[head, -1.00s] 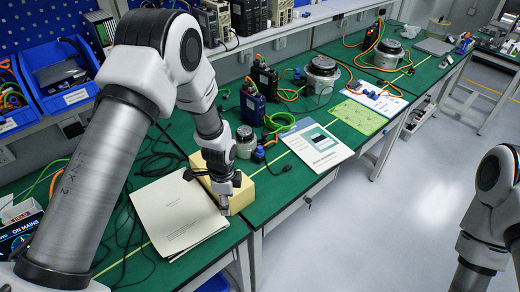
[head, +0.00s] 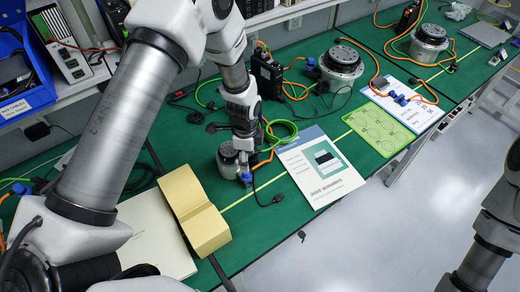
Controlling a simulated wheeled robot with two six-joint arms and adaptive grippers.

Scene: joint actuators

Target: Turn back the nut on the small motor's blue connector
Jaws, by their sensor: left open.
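The small motor (head: 228,163) is a short silver-grey cylinder standing on the green bench mat, left of the printed sheet. Its blue connector (head: 246,178) sits at its front right side, with an orange cable near it. My left gripper (head: 243,150) points down just above and behind the motor and connector, open. It hides part of the motor's top. I cannot tell whether its fingers touch anything. The nut on the connector is too small to make out. My right arm shows at the right edge, but its gripper is outside the picture.
A yellow box (head: 195,215) and a cream folder (head: 152,238) lie left of the motor. A printed sheet (head: 320,168) lies to the right, then a green template (head: 379,128). Larger motors (head: 341,68) stand behind. A looped green cable (head: 282,130) lies close to my gripper.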

